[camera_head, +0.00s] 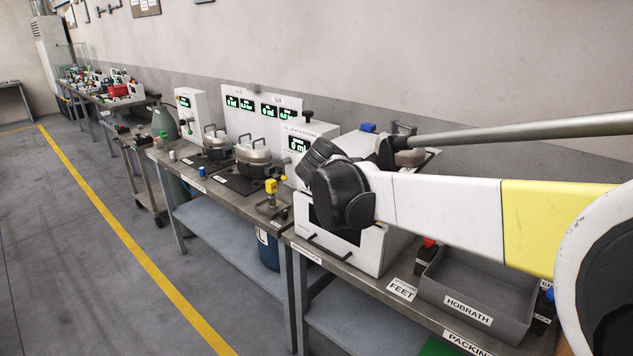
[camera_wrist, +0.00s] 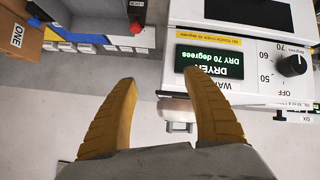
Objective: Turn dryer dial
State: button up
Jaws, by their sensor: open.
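The dryer (camera_wrist: 270,20) is a white box seen upside down at the upper right of the wrist view. Its dark display (camera_wrist: 209,62) reads "DRYER" and "DRY 70 degrees" in green. The black round dial (camera_wrist: 292,65) is at the right, beside the marks OFF, 50, 60 and 70; its pointer is too small to read surely. My gripper (camera_wrist: 162,78) is open and empty, its yellow fingers apart, left of the dial and not touching it. In the head view, my arm hides the gripper and part of a white box with a front handle (camera_head: 335,255).
In the wrist view, a cardboard box (camera_wrist: 20,40) marked ONE and a grey bin (camera_wrist: 90,15) are at the upper left. In the head view, a grey HOBRATH tray (camera_head: 480,290) sits on the bench at the right. The floor left of the benches is clear.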

jog(key=w+a+f+m+t+h, duration=0.1)
jog(key=w+a+f+m+t, duration=0.2)
jog(key=a, duration=0.5)
jog(key=w+a+f+t+h, duration=0.1)
jog(key=w+a+f+h, duration=0.1)
jog(key=w+a, duration=0.45)
jog(key=w+a+f+m+t+h, duration=0.1)
jog(key=w+a+f+m+t, duration=0.15)
jog(key=a, duration=0.75)
jog(key=shift+n+g, duration=0.25)
jog(key=shift+g, duration=0.1)
jog(key=b+x, duration=0.2)
jog(key=x, duration=0.3)
jog(key=b+x, duration=0.1)
jog(key=x, duration=0.4)
jog(key=shift+s+d+b, duration=0.2)
jog(key=shift+d+b, duration=0.15)
jog(key=shift+r, duration=0.1)
jog(key=c, duration=1.2)
